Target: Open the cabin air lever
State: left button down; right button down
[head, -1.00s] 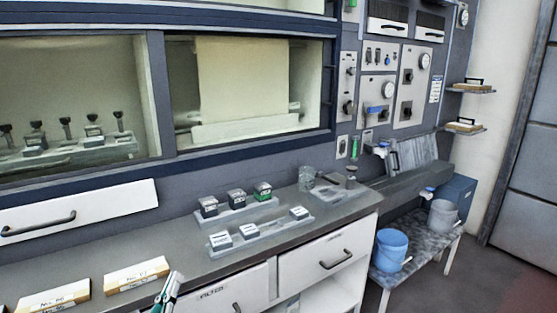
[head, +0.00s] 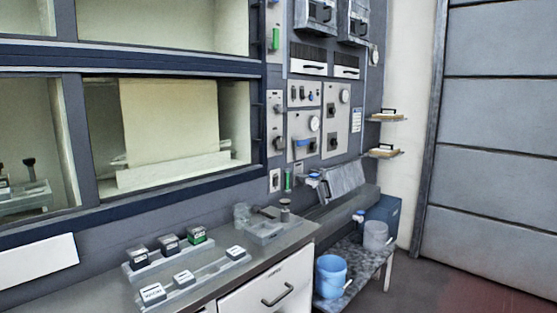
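The control panels stand on the wall right of the windowed cabin. Labels are too small to read, so I cannot tell which lever is the cabin air lever. Neither gripper shows in the head view.
A grey counter (head: 213,287) with racks of small labelled blocks runs below the cabin window. A blue bucket (head: 330,276) and a grey bucket (head: 375,235) stand on a low bench at right. Two small shelves hang by the panels. Floor at far right looks clear.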

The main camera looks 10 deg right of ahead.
aim_at(298, 144)
jog(key=i+l+u, duration=0.15)
jog(key=l, duration=0.25)
jog(key=i+l+u, duration=0.1)
jog(key=i+l, duration=0.15)
jog(key=l, duration=0.15)
jog(key=i+l+u, duration=0.15)
jog(key=l, duration=0.3)
jog(key=i+l+u, duration=0.1)
jog(key=l, duration=0.35)
jog(key=i+l+u, duration=0.15)
jog(key=l, duration=0.3)
jog(key=i+l+u, duration=0.1)
jog(key=l, duration=0.4)
jog(key=i+l+u, duration=0.15)
jog(key=l, duration=0.35)
